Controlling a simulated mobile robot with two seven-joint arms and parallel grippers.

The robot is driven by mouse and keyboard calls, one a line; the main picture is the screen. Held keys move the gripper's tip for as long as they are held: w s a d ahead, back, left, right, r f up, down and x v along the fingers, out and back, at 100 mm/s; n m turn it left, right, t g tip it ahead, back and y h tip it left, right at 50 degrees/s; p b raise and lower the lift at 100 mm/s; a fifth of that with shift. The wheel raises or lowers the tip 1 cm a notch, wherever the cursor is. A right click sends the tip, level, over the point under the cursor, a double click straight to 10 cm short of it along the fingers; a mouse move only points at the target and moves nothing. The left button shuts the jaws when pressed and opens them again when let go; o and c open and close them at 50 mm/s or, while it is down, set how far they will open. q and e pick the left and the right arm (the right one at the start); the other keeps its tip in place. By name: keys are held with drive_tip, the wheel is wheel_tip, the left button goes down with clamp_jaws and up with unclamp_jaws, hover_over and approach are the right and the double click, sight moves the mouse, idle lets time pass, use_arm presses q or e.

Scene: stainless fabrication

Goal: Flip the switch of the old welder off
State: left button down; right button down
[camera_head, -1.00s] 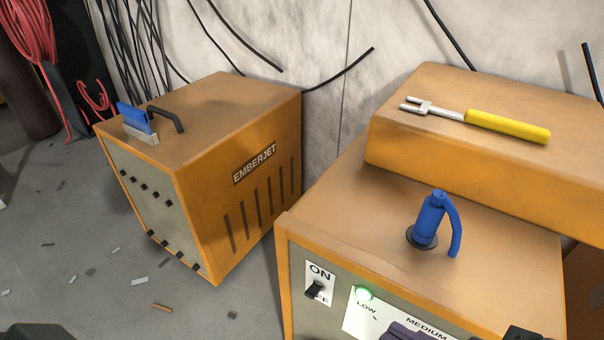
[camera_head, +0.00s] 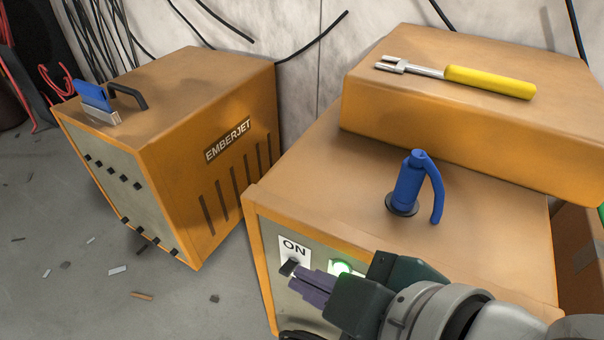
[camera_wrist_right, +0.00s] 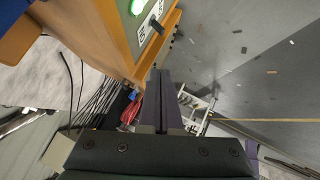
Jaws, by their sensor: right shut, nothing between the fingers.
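The orange welder (camera_head: 390,180) stands at the right in the head view. On its grey front is a small black toggle switch (camera_head: 289,268) on a white label, with ON readable above it. A green lamp (camera_head: 341,267) beside the switch is lit. My right gripper (camera_head: 301,281) has its purple fingers together and empty. The fingertips are close to the right side of the switch; contact cannot be told. In the right wrist view the switch (camera_wrist_right: 157,26) and lamp (camera_wrist_right: 137,6) show ahead of the shut fingers (camera_wrist_right: 164,75). My left gripper is not in view.
A second orange box marked EMBERJET (camera_head: 180,130) stands at the left, with a blue-handled brush (camera_head: 95,100) on top. Scraps litter the floor.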

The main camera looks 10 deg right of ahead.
sight(288, 275)
drive_tip(key=b+x, duration=0.1)
drive_tip(key=x, duration=0.1)
drive_tip(key=d+f+b+x, duration=0.1)
drive_tip(key=b+x, duration=0.1)
drive_tip(key=x, duration=0.1)
drive_tip(key=b+x, duration=0.2)
drive_tip(key=x, duration=0.1)
drive_tip(key=shift+s+d+f, duration=0.1)
drive_tip(key=shift+s+f, duration=0.05)
drive_tip(key=shift+f, duration=0.1)
drive_tip(key=shift+d+f+b, duration=0.25)
drive_tip(key=shift+f+b, duration=0.1)
drive_tip(key=shift+f, duration=0.15)
drive_tip(key=shift+a+f+t, duration=0.15)
drive_tip(key=shift+t, duration=0.15)
